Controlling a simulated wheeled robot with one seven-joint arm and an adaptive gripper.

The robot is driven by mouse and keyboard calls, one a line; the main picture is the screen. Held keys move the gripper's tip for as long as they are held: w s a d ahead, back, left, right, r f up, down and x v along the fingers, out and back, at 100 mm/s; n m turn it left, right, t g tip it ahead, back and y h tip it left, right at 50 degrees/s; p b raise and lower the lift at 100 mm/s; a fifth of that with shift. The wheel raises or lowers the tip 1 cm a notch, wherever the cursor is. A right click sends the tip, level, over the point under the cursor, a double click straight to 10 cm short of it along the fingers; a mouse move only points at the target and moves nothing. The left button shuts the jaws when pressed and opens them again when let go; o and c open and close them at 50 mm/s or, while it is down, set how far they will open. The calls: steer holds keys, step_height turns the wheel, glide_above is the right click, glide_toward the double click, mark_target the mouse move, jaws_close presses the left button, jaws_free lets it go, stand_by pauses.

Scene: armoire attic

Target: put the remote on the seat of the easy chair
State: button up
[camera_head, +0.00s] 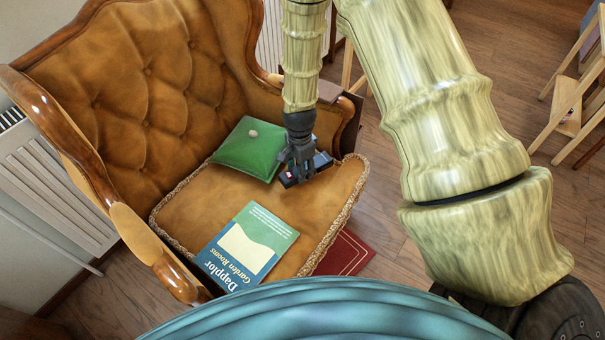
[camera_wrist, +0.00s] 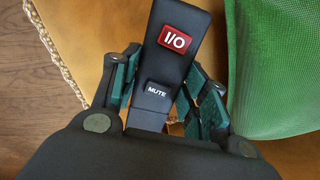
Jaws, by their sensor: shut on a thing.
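The easy chair is brown tufted leather with a wooden frame, and its seat (camera_head: 185,212) has a braided edge. The black remote (camera_head: 318,163) is at the right rear part of the seat. In the wrist view the remote (camera_wrist: 178,50) shows a red I/O button and a MUTE button. My gripper (camera_head: 300,170) is shut on the remote, with the fingers (camera_wrist: 158,90) on both sides of it. The remote is over or on the seat; I cannot tell whether it touches the leather.
A green pouch (camera_head: 243,150) lies on the seat just left of the remote; it also shows in the wrist view (camera_wrist: 280,70). A book (camera_head: 246,247) lies at the seat's front. A red item (camera_head: 346,254) is on the floor.

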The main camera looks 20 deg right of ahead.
steer(key=shift+w+d+f, duration=0.1)
steer(key=shift+w+d, duration=0.05)
steer(key=shift+w, duration=0.2)
steer(key=shift+f+b, duration=0.4)
steer(key=shift+f, duration=1.25)
steer(key=o, duration=1.1)
steer(key=shift+f, duration=0.1)
step_height(320, 180, up, 12)
steer(key=shift+r+p, duration=0.15)
steer(key=shift+p, duration=0.95)
